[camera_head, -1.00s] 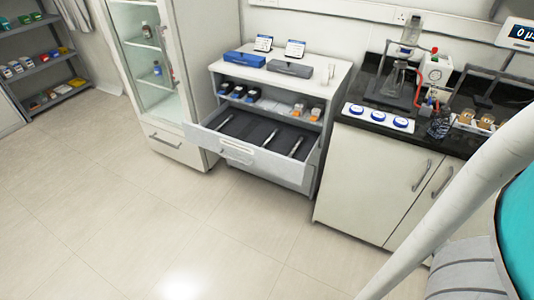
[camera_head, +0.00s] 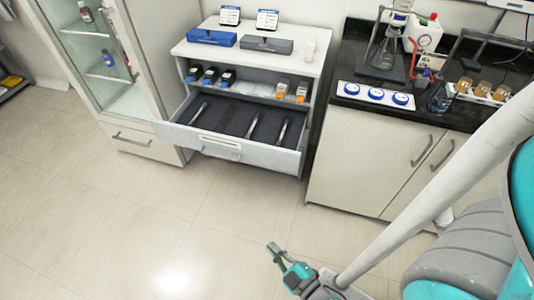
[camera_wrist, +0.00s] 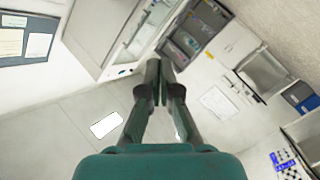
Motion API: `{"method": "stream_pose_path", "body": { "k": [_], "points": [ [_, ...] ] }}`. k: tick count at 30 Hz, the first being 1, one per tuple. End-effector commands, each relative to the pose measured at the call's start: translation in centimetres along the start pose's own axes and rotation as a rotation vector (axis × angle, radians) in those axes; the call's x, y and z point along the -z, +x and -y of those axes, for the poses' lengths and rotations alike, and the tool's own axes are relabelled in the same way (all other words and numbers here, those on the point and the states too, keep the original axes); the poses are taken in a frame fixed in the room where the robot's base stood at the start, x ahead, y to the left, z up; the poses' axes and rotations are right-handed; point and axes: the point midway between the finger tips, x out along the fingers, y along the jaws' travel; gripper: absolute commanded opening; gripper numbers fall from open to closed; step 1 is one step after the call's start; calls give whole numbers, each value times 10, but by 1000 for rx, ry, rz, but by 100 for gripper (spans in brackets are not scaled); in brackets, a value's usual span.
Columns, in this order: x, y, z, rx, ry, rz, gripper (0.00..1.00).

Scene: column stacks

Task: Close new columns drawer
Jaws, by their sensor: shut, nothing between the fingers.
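The new columns drawer (camera_head: 262,154) is pulled out from the white cabinet and stands open in the head view. Its dark liner holds a few slim metal columns (camera_head: 253,128) in separate lanes. A handle (camera_head: 221,142) is on its front panel. My gripper (camera_head: 272,247) shows at the bottom of the head view, in front of the drawer and well apart from it, over the floor. In the wrist view the fingers (camera_wrist: 160,66) are together with nothing between them.
The cabinet shelf above the drawer holds dark and orange-based items (camera_head: 210,77). A glass-door fridge (camera_head: 100,60) stands left, a lab bench (camera_head: 370,165) right. Blue (camera_head: 212,37) and grey (camera_head: 266,44) boxes lie on the cabinet top. The floor in front is clear.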

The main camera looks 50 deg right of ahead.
Motion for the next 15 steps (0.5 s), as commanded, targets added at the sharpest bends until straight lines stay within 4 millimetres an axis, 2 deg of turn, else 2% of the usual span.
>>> {"method": "stream_pose_path", "body": {
  "k": [1, 8, 12, 15],
  "points": [
    [-13, 22, -2, -30, -63, 4, 0],
    [-68, 108, -24, -119, -371, 37, 0],
    [-104, 156, -51, -155, -556, 72, 0],
    [-126, 184, -74, -172, -671, 97, 0]
  ]
}}
